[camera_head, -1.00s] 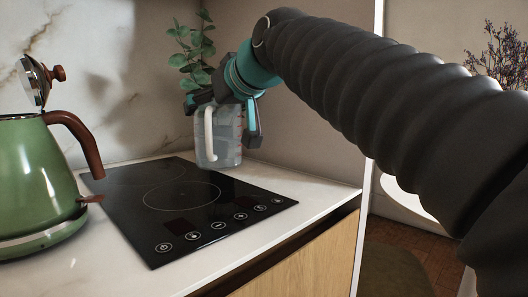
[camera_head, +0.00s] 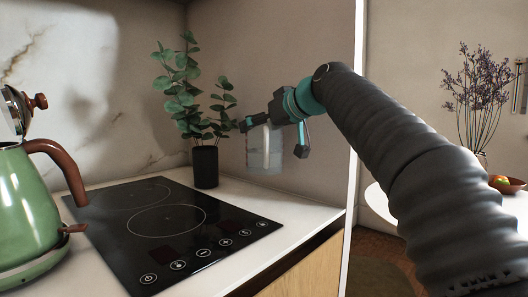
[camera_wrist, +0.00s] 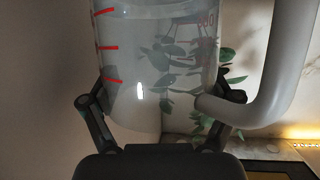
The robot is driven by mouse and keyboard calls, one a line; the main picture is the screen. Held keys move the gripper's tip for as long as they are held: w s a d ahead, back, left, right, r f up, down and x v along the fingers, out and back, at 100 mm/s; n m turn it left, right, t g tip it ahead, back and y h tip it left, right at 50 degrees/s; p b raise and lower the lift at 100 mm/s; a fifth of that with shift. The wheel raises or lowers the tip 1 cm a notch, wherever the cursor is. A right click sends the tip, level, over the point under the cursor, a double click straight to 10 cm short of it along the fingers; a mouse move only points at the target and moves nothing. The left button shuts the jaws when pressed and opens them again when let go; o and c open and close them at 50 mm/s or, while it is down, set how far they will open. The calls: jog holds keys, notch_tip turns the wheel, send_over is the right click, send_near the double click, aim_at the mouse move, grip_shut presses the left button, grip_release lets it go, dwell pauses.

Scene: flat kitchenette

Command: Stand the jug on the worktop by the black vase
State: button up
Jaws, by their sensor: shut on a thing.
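The clear jug (camera_head: 277,160) with a pale handle hangs in the air near the back wall, to the right of the black vase (camera_head: 205,167). Its base shows above the line of the worktop's back edge. My gripper (camera_head: 274,138) is shut on the jug. In the wrist view the jug (camera_wrist: 150,60), with red marks on its side, sits between the two fingers (camera_wrist: 155,105), its handle to the right. The vase holds green leafy stems and stands on the white worktop (camera_head: 290,205), behind the hob. The jug looks upright.
A black hob (camera_head: 170,230) fills much of the worktop. A green kettle (camera_head: 35,210) with a brown handle stands at the left. A strip of worktop right of the vase is bare. A fruit bowl (camera_head: 507,185) and a dried-flower bunch (camera_head: 480,90) are at far right.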

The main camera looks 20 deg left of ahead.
aim_at(262, 149)
jog(key=shift+f+b, duration=0.85)
jog(key=shift+f, duration=2.05)
jog(key=shift+w+d+f, duration=0.15)
jog(key=shift+w+f, duration=0.05)
jog(key=shift+f, duration=0.3)
jog(key=shift+f, duration=0.15)
jog(key=o, duration=1.6)
jog(key=shift+f, duration=0.1)
jog(key=shift+r, duration=0.3)
jog(key=b+v, duration=0.1)
jog(key=v, duration=1.1)
jog(key=shift+f, duration=0.1)
